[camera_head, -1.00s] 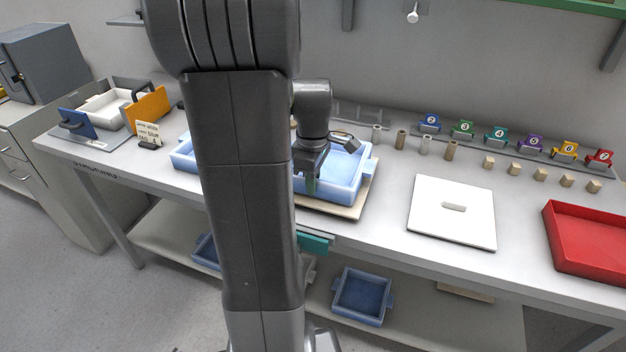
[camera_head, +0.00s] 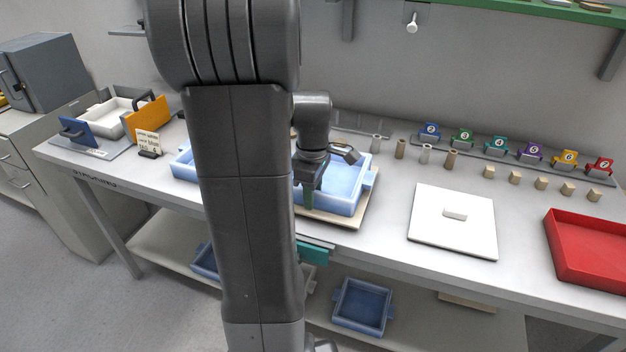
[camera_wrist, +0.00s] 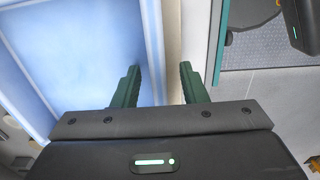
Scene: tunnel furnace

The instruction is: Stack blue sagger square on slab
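A blue sagger (camera_head: 347,188), a square open tray with side handles, sits on a thin tan slab (camera_head: 366,205) on the bench. Bare slab shows along its front and right edges; my arm hides its left part. My gripper (camera_head: 309,197) points down at the sagger's front wall. In the wrist view, my gripper (camera_wrist: 160,84) is open. One finger is over the inside of the blue sagger (camera_wrist: 75,60), the other outside its wall. The fingers stand apart, and I cannot tell whether either touches the wall.
Part of another blue tray (camera_head: 183,163) shows left of my arm. A white plate (camera_head: 430,230) with a small block and a red tray (camera_head: 590,255) lie to the right. Small posts and numbered tags (camera_head: 431,131) stand behind. Another blue sagger (camera_head: 362,305) is on the lower shelf.

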